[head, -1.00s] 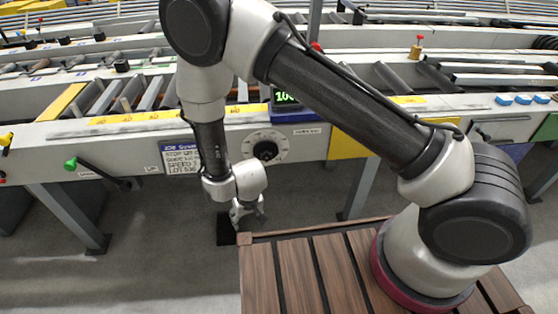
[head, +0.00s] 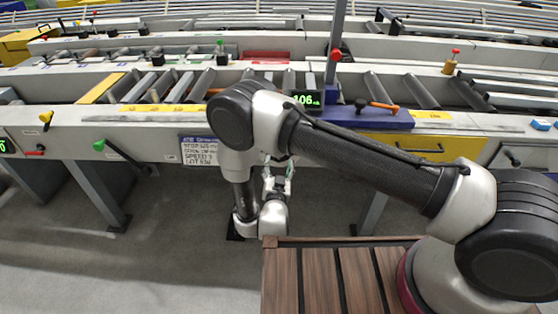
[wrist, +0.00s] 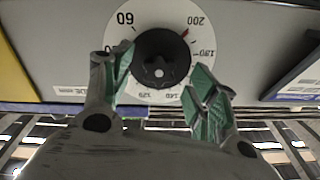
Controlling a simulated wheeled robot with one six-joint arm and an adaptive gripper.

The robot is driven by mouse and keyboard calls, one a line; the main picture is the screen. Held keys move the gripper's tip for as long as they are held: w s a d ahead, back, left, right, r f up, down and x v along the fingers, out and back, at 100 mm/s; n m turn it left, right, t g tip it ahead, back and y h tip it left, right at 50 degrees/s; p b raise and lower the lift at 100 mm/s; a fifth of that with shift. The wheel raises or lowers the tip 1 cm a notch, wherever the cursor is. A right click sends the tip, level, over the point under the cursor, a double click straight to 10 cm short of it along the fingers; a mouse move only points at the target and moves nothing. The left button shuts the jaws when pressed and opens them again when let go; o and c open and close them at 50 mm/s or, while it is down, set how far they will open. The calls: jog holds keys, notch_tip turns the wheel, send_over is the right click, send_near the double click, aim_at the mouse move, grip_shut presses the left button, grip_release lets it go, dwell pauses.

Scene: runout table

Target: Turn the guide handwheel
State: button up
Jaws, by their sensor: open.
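The guide handwheel (wrist: 161,58) is a black round knob on a white dial (wrist: 140,22) with black numbers, upside down in the wrist view. A small red mark shows on the dial near 200. My gripper (wrist: 160,82) is open, with one green-padded finger at each side of the knob in the picture. I cannot tell whether the fingers reach around the knob or touch it. In the head view my gripper (head: 278,183) points up towards the front beam, and my arm hides the handwheel. The display (head: 306,100) above reads 106 in green.
A blue-and-white sign (head: 198,150) is left of my arm on the beam (head: 75,140). A green-tipped lever (head: 118,153) sticks out further left. A blue block with an orange handle (head: 380,107) sits on top. Wooden slats (head: 315,280) lie in front.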

aim_at(278, 160)
jog(key=shift+w, duration=1.85)
jog(key=shift+c, duration=0.3)
jog(key=c, duration=1)
jog(key=shift+o, duration=0.2)
